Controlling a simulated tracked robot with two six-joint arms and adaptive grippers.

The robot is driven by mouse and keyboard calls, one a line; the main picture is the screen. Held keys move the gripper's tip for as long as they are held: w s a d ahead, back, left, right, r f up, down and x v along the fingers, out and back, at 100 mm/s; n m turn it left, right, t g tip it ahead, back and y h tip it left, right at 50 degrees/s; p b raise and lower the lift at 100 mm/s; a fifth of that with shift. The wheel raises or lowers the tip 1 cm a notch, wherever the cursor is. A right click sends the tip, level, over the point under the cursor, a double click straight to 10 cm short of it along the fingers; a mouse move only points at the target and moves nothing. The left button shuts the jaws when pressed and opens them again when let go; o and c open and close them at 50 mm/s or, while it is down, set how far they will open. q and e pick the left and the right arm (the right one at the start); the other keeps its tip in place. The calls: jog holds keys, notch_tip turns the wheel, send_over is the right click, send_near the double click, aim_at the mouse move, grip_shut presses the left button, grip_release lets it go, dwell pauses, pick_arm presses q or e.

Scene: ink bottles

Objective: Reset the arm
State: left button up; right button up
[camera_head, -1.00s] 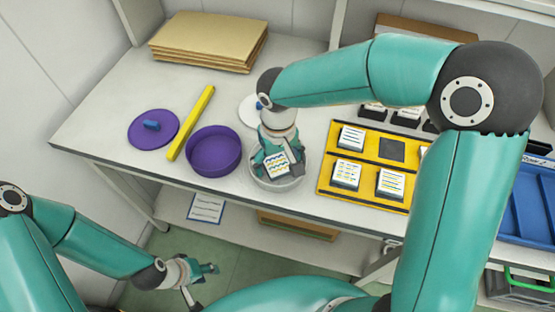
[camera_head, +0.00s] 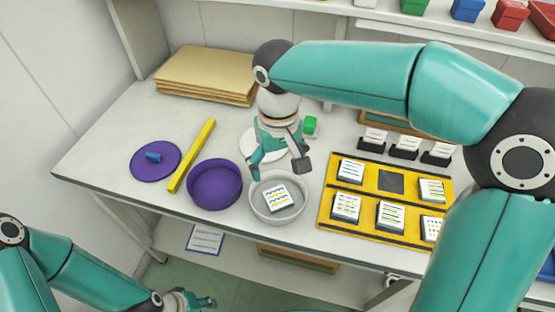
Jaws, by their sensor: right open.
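My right gripper (camera_head: 280,168) is open and empty, raised above the back of a round white bowl (camera_head: 262,213). Its fingers point down, spread apart. A bottle with a white label marked in yellow and blue (camera_head: 281,196) lies in the bowl, clear of the fingers. My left gripper (camera_head: 194,303) shows only in part at the bottom edge, below the table's front; its fingertips are cut off or too small to judge.
A purple round bowl (camera_head: 215,184), a yellow bar (camera_head: 192,155) and a purple lid (camera_head: 140,168) with a blue knob lie left. A yellow tray (camera_head: 325,219) holds several labelled bottles at right. Folders (camera_head: 208,73) lie at the back left. A white disc (camera_head: 250,146) lies behind the white bowl.

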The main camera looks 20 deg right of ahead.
jog(key=shift+r, duration=0.35)
